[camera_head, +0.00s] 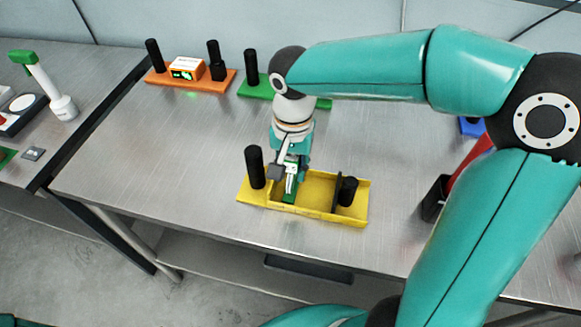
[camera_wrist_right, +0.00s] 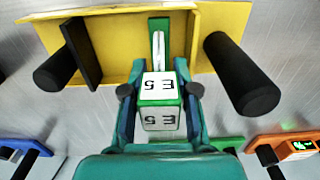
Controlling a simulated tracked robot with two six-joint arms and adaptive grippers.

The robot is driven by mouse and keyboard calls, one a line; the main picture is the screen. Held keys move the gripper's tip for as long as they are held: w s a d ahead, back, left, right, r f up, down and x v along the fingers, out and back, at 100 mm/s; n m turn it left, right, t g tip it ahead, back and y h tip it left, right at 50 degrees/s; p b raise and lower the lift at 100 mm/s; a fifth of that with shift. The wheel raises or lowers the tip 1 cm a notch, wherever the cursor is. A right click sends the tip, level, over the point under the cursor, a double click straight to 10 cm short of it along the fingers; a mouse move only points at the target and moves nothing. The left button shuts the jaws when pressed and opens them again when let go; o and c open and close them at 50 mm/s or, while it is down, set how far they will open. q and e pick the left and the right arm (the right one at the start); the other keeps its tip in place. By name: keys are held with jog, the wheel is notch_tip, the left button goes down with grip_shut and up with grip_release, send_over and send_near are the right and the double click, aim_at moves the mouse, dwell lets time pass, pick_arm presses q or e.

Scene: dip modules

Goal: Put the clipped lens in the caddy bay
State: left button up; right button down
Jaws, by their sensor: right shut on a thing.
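The yellow caddy (camera_head: 330,213) lies near the table's front edge, with black posts, a dark divider and a shallow bay. It also fills the top of the right wrist view (camera_wrist_right: 115,35). My right gripper (camera_head: 287,172) points down over the caddy's left-middle part. In the wrist view its fingers (camera_wrist_right: 160,92) are shut on a green and white block marked E5 (camera_wrist_right: 160,85), which I take for the clipped lens. A narrow green part with a white strip (camera_wrist_right: 158,45) reaches from it over the caddy. I cannot tell whether it touches the bay floor. My left gripper is not in view.
An orange caddy (camera_head: 222,86) with a white-topped module stands at the back left. A green caddy (camera_head: 256,91) is behind my right arm, and a blue one (camera_head: 470,128) is partly hidden at right. A dark holder (camera_head: 434,198) stands right of the yellow caddy. The table's left-middle is clear.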

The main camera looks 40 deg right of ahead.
jog(key=shift+f, duration=0.2)
jog(key=c, duration=0.9)
grip_release()
jog(key=shift+r, duration=0.1)
notch_tip(320, 180, up, 12)
jog(key=shift+r+p, duration=0.1)
jog(key=shift+p, duration=0.45)
